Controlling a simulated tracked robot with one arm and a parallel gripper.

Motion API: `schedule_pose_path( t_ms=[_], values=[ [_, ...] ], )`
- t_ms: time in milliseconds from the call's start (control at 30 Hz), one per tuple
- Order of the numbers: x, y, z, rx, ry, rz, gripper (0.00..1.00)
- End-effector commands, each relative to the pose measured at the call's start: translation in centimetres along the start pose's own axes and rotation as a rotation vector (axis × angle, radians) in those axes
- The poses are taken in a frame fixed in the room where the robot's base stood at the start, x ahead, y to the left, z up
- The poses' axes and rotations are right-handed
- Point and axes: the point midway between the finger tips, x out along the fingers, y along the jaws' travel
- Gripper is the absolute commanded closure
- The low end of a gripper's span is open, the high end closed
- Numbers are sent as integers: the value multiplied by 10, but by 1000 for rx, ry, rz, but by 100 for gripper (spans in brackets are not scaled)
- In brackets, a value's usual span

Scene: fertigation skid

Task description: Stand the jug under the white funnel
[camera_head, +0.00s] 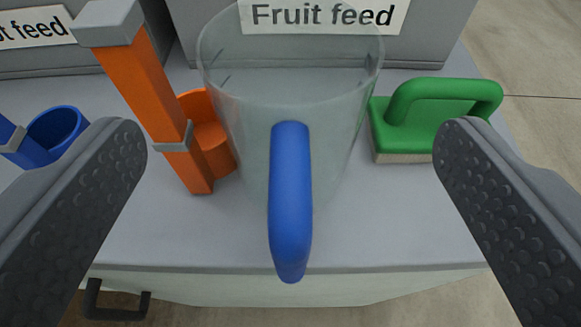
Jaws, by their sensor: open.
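A clear jug (340,120) with a blue handle (290,200) stands upright on a grey worktop. Its handle points towards me. My gripper (290,135) is open, with one dark, dimpled finger to the left of the handle and one to the right. Neither finger touches the jug as far as I see. No white funnel shows in this view.
Close left of the jug are an orange upright bar (140,85) with grey fittings and an orange cup-like piece (206,130). A blue ring-shaped holder (57,133) is farther left. A green-handled brush (440,108) lies right. Grey housings with labels, one reading "Fruit feed" (322,15), stand behind.

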Motion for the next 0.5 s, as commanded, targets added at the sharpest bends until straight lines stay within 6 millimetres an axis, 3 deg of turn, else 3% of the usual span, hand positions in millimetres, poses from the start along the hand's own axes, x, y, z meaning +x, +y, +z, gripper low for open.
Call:
schedule_pose_path(
  t_ms=[200,500],
  values=[
    [-33,0,-2,0,2,0,14],
    [-59,0,0,0,0,-1,14]
  ],
)
